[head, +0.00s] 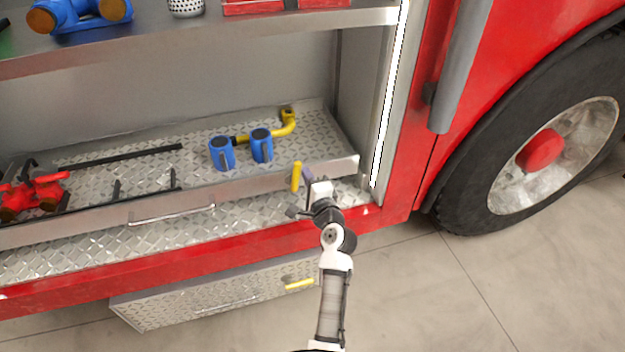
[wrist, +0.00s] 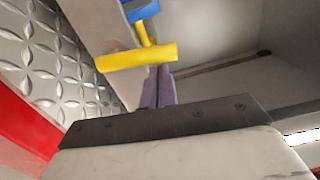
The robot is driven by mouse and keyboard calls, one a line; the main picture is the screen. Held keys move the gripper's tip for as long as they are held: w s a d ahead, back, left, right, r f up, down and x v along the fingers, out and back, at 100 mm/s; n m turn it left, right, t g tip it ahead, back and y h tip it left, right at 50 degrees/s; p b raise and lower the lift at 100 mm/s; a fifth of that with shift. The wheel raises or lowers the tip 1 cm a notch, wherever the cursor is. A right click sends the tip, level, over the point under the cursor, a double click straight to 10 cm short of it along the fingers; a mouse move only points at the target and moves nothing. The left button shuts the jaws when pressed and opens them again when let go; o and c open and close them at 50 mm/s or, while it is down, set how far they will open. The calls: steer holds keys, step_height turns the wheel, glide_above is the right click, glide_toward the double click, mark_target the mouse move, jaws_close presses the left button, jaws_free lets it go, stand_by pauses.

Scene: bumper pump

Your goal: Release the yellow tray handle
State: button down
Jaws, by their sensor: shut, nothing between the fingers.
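The yellow tray handle (head: 296,176) stands upright at the front edge of the pull-out tray (head: 335,168), near its right end. In the wrist view the handle (wrist: 125,59) is a yellow bar on a short stem. My gripper (head: 307,174) is just right of the handle in the head view. In the wrist view my gripper's purple fingers (wrist: 160,72) are together and empty, their tips right by the bar's edge. The handle is not between them. I cannot tell whether the fingertips touch it.
On the tray lie two blue fittings (head: 222,154) (head: 262,146), a yellow bent pipe (head: 284,130) and a red valve (head: 38,194). A shelf (head: 200,42) hangs above. A lower drawer (head: 180,303) has another yellow handle (head: 300,284). The truck wheel (head: 540,150) is at right.

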steer(key=shift+s+a+r+n, duration=0.15)
steer(key=shift+a+n, duration=0.25)
steer(key=shift+n, duration=0.4)
steer(key=shift+d, duration=0.15)
